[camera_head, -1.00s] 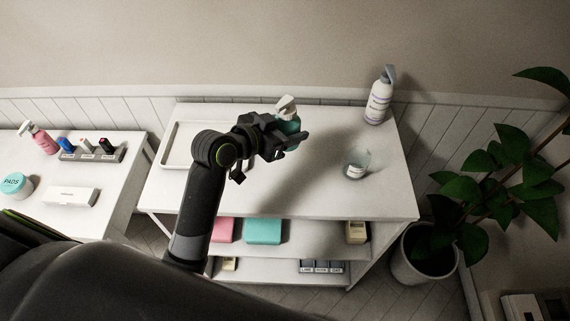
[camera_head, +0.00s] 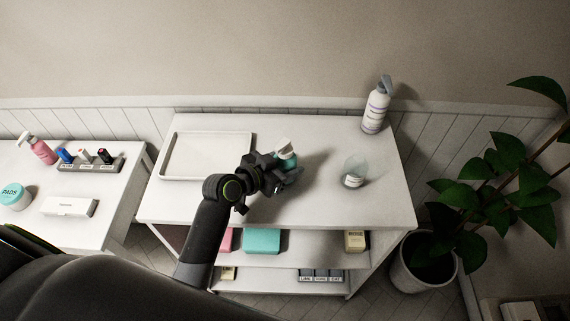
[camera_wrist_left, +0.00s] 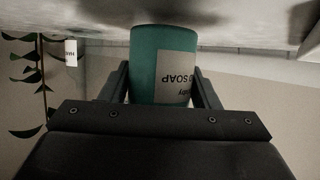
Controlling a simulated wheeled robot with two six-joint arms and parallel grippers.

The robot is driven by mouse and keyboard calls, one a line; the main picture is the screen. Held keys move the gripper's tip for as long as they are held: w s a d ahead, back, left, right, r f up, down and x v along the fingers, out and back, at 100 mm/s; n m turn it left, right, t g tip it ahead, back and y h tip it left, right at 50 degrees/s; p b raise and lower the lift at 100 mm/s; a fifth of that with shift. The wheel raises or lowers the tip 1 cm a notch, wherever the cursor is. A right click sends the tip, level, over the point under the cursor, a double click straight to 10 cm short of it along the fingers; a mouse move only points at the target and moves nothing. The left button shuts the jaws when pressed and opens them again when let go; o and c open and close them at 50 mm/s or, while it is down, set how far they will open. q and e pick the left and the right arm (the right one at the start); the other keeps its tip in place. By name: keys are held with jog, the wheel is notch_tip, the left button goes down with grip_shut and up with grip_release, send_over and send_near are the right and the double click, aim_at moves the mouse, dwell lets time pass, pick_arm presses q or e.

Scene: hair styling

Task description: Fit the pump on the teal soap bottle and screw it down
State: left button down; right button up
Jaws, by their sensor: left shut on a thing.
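The teal soap bottle (camera_head: 288,162) is in my left gripper (camera_head: 285,178), over the middle of the white table in the head view. In the left wrist view, the bottle (camera_wrist_left: 150,65) stands between the two fingers (camera_wrist_left: 160,90), with "SOAP" on its pale label upside down. Its end at the top of that view is close to the table surface; I cannot tell if they touch. A white pump head (camera_head: 284,147) shows at the bottle's top; how tightly it sits is not visible. My right gripper is not in view.
A white tray (camera_head: 249,145) lies left on the table (camera_head: 330,205). A clear glass vessel (camera_head: 356,170) stands to the right, and a white pump bottle (camera_head: 376,107) at the back right. A side table (camera_head: 60,228) is at left, a potted plant (camera_head: 420,280) at right.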

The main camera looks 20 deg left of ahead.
pick_arm(q)
jog(key=shift+f, duration=0.25)
jog(key=shift+f, duration=0.15)
jog(key=c, duration=0.5)
grip_release()
jog(key=shift+s+a, duration=0.15)
jog(key=shift+s, duration=0.1)
jog(key=b+v, duration=0.1)
jog(key=v, duration=1)
jog(key=shift+s+r+b, duration=0.2)
jog(key=shift+r+b, duration=0.1)
jog(key=shift+b, duration=0.1)
